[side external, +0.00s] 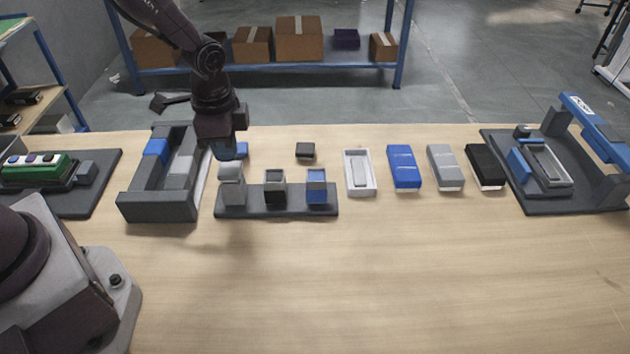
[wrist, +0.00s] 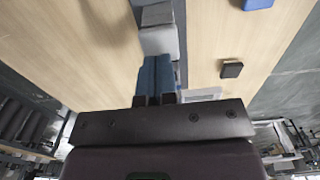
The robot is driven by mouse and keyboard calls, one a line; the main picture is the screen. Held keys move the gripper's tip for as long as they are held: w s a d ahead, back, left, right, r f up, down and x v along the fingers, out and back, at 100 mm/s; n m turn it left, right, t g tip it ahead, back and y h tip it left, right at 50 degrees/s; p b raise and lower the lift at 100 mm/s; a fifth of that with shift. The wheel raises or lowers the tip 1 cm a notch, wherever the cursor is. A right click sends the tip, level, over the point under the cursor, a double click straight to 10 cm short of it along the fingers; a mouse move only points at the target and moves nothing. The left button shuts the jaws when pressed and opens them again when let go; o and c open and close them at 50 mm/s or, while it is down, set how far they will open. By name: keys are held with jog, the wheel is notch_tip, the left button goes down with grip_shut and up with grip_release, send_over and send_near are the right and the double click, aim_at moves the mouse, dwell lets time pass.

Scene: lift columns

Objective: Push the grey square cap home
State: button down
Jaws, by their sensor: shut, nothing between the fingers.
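The grey square cap (side external: 231,169) sits on top of the grey column at the left end of a dark base (side external: 250,205). I cannot tell whether it is fully seated. My gripper (side external: 234,153) is shut and empty, pointing down just above and slightly behind the cap. In the wrist view the blue fingertips (wrist: 156,70) are together beside the grey cap (wrist: 160,42); whether they touch it is unclear. The black column (side external: 274,188) and blue column (side external: 316,187) stand to the right on the same base.
A dark grey frame (side external: 158,207) stands close on the left. A white tray (side external: 359,188) and several boxes are right. The front table is clear.

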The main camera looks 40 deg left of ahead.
aim_at(227, 170)
jog(key=shift+f, duration=0.35)
jog(key=shift+f, duration=0.75)
jog(key=shift+f, duration=0.15)
dwell(0.8)
notch_tip(227, 170, up, 9)
jog(key=shift+f, duration=0.2)
dwell(0.6)
dwell(0.8)
jog(key=s+r+n+t, duration=0.5)
jog(key=s+r+n, duration=0.4)
jog(key=s+r, duration=0.6)
jog(key=shift+s+a+r, duration=0.2)
jog(key=shift+a+r, duration=0.1)
jog(key=shift+r, duration=0.4)
